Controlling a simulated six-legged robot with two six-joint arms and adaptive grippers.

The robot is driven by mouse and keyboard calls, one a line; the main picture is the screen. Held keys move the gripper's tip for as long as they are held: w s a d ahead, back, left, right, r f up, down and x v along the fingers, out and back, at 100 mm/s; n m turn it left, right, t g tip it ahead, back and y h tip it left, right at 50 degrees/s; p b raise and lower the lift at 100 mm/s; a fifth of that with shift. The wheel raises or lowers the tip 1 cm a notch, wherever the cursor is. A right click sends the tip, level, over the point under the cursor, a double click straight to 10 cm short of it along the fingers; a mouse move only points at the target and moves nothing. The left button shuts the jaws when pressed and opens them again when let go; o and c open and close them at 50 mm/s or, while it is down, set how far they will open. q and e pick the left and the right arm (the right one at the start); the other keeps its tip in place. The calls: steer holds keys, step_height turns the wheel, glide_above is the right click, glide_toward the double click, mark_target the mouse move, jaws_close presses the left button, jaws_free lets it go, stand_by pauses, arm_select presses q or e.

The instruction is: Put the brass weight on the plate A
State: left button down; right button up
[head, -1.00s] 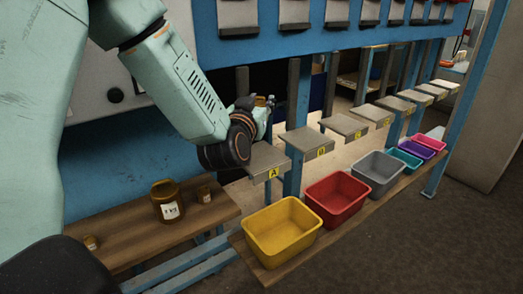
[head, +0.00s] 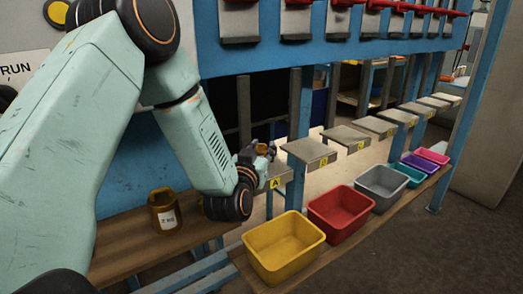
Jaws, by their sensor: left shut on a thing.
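My left gripper (head: 258,160) reaches in from the left and is shut on a small brass-coloured thing, which looks like the brass weight (head: 265,149). The gripper's fingers partly hide it. It is at the near left edge of plate A (head: 281,170), a grey plate with a yellow "A" label on its front. The gripper and wrist cover part of the plate. I cannot tell whether the weight touches the plate. My right gripper is not in view.
More grey plates (head: 312,151) run off to the right. A yellow bin (head: 283,246), a red bin (head: 341,207) and a grey bin (head: 381,182) stand below them.

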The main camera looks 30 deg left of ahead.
arm_select(q)
steer(key=shift+s+a, duration=0.15)
steer(key=shift+a, duration=0.05)
steer(key=c, duration=1.2)
jaws_free()
steer(key=shift+f, duration=0.1)
steer(key=o, duration=0.4)
steer(key=shift+d, duration=0.15)
steer(key=shift+c, duration=0.2)
steer(key=shift+r, duration=0.2)
steer(key=p+v, duration=0.1)
steer(key=v, duration=1.1)
steer(key=shift+f, duration=0.15)
